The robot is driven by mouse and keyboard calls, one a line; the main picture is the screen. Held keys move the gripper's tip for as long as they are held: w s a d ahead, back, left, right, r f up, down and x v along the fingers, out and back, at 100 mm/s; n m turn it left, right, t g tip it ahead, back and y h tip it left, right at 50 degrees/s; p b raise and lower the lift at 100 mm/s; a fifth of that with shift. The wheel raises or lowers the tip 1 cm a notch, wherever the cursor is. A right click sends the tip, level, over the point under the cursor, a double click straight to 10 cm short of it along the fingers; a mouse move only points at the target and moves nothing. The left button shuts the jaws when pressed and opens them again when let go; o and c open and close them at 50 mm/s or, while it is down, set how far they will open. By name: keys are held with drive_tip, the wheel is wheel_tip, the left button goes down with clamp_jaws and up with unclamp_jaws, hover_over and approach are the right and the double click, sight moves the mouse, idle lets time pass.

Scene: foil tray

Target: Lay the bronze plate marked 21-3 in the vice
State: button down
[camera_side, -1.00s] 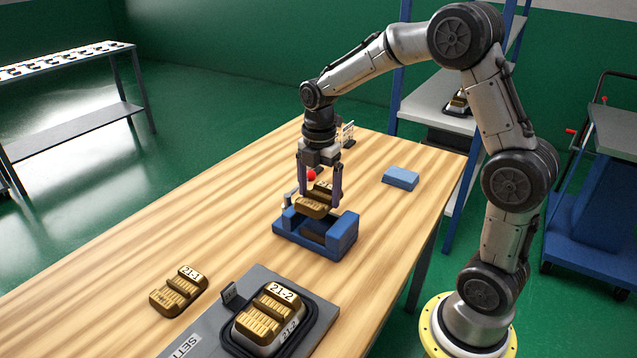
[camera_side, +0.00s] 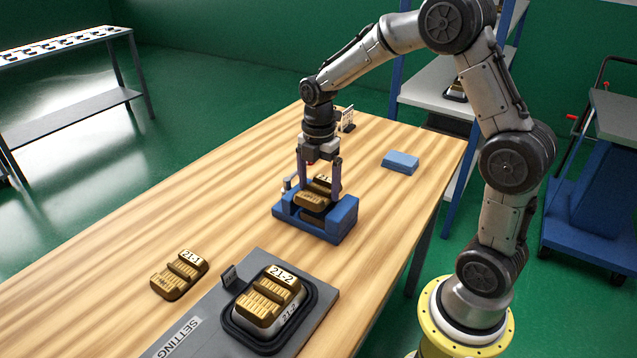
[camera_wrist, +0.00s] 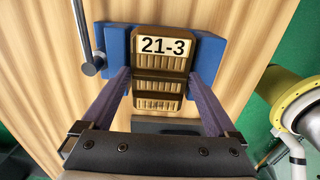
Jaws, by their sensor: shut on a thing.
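The bronze plate marked 21-3 (camera_wrist: 160,75) is between the fingers of my gripper (camera_side: 319,190), which is shut on it. In the side view the plate (camera_side: 312,197) is at the blue vice (camera_side: 345,222), between its two jaws and about level with their tops. In the wrist view the vice (camera_wrist: 118,52) shows on both sides of the plate, and the 21-3 label is readable. Whether the plate touches the vice bed is hidden.
A bronze plate marked 21-1 (camera_side: 179,275) lies on the wooden table (camera_side: 230,220). Another marked 21-2 (camera_side: 268,295) sits in a black-rimmed holder on the grey setting board (camera_side: 185,345). A blue block (camera_side: 400,162) lies behind the vice to the right.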

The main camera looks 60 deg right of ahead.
sight(320, 189)
drive_tip(key=shift+s+f, duration=0.2)
drive_tip(key=shift+f, duration=1.55)
idle(2.0)
unclamp_jaws()
drive_tip(key=shift+r, duration=0.1)
drive_tip(key=shift+w+r, duration=0.2)
drive_tip(key=shift+r, duration=2.15)
drive_tip(key=shift+r, duration=2)
